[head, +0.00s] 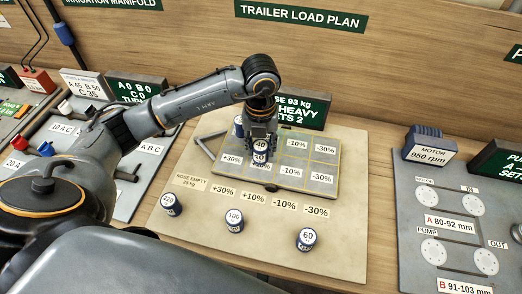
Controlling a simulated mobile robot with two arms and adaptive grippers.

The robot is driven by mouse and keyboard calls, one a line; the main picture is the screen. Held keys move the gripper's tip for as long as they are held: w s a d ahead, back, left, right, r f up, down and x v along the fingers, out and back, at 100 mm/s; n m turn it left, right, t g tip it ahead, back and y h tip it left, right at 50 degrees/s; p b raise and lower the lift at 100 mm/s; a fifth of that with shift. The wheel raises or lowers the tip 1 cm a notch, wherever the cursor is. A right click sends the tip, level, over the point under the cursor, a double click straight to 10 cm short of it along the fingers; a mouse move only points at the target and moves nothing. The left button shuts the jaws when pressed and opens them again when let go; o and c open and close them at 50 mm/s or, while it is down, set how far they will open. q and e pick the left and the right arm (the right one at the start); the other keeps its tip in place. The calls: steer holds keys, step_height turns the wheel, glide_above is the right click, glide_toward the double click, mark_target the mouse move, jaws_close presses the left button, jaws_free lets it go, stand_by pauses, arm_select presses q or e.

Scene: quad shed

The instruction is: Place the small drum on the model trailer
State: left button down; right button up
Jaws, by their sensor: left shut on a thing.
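The model trailer (298,160) is a flat grey-green deck with a yellow grid and percentage labels, lying on the pale board. My left gripper (260,134) points down over the left part of the deck and is shut on a small dark blue drum with a white top (261,146), its label looking like 40. Directly below it in the picture shows another white numbered face (260,158); I cannot tell whether the held drum touches the deck. Another blue drum (239,128) is partly hidden behind the gripper. My right gripper is not in view.
A green sign (305,110) stands behind the deck. A motor panel (455,225) lies at the right.

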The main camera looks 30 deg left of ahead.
mark_target(261, 154)
arm_select(q)
step_height(261, 154, down, 3)
steer(key=shift+w+f+p, duration=0.1)
steer(key=shift+w+p, duration=0.05)
steer(key=shift+p, duration=0.65)
steer(key=shift+f, duration=0.2)
steer(key=c, duration=0.8)
jaws_free()
steer(key=shift+r, duration=0.15)
